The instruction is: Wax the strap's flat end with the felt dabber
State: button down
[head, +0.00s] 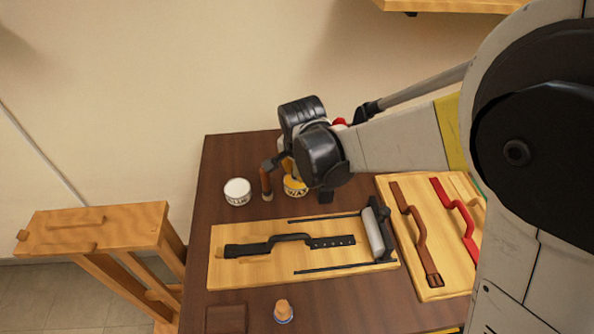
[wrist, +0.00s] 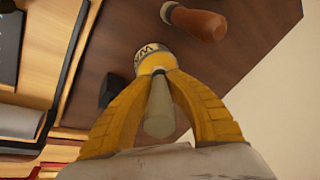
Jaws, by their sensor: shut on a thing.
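The black strap (head: 290,240) lies on a pale wooden board, with a raised loop in its middle, a broad flat end (head: 240,250) at left and a holed end at right. My gripper (head: 288,172) is over the wax tin (head: 295,188), largely hidden by my wrist. In the wrist view my yellow fingers (wrist: 158,82) are shut on a pale grey-beige handle (wrist: 159,112), which appears to be the felt dabber's. Its felt tip is hidden. The wax tin (wrist: 147,56) shows just beyond the fingertips; I cannot tell whether the dabber touches the wax.
A brown-handled tool (head: 266,183) stands left of the wax tin, with a white tin (head: 237,191) further left. A clamp with a pale roller (head: 376,232) stands at the board's right. Another board (head: 425,278) holds brown and red straps. A wooden-topped pot (head: 283,311) stands in front.

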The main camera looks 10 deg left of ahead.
jog(key=shift+r+p, duration=2.5)
jog(key=shift+r, duration=1)
jog(key=shift+f, duration=0.1)
